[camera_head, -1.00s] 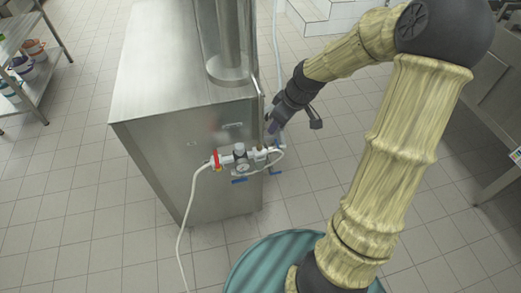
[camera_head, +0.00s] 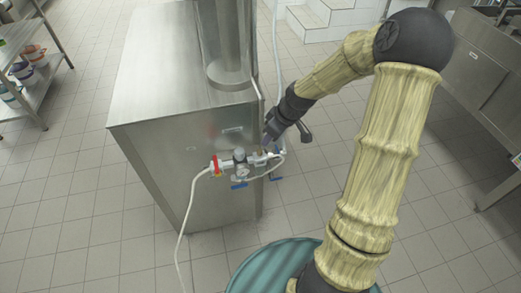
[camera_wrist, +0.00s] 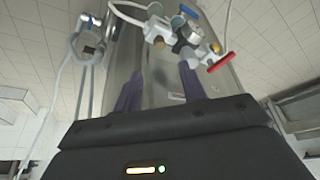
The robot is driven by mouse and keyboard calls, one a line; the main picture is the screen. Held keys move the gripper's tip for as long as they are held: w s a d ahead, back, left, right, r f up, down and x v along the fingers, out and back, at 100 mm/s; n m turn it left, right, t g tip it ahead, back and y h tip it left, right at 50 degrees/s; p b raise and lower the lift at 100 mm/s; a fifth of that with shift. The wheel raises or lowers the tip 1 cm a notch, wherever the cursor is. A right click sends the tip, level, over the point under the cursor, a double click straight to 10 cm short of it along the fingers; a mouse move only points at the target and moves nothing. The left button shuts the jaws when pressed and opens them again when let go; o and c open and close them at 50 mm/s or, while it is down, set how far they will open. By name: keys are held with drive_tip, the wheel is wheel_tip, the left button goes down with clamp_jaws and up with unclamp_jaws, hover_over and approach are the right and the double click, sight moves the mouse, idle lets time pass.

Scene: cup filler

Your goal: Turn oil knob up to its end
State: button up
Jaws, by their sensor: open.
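A valve assembly (camera_head: 240,162) is mounted on the front of the steel cabinet; it also shows in the wrist view (camera_wrist: 158,27). It has a red handle (camera_wrist: 222,62), a round gauge (camera_wrist: 191,34), a blue handle (camera_wrist: 189,12) and a small brass-coloured part (camera_wrist: 180,46). No label is readable, so I cannot tell for certain which part is the oil knob. My gripper (camera_head: 268,142) is close to the right end of the assembly. In the wrist view my gripper (camera_wrist: 160,82) has its two dark fingers apart with nothing between them. The assembly lies beyond the fingertips, apart from them.
The steel cabinet (camera_head: 165,95) carries a vertical pipe on top. A white hose (camera_head: 189,215) hangs from the assembly's left end to the floor. A shelf with buckets (camera_head: 28,75) stands at left and a steel counter (camera_head: 485,80) at right.

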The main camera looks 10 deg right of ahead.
sight(259, 150)
drive_tip(key=b+x, duration=0.1)
drive_tip(key=x, duration=0.9)
drive_tip(key=shift+a+f, duration=0.1)
drive_tip(key=shift+f, duration=0.2)
clamp_jaws()
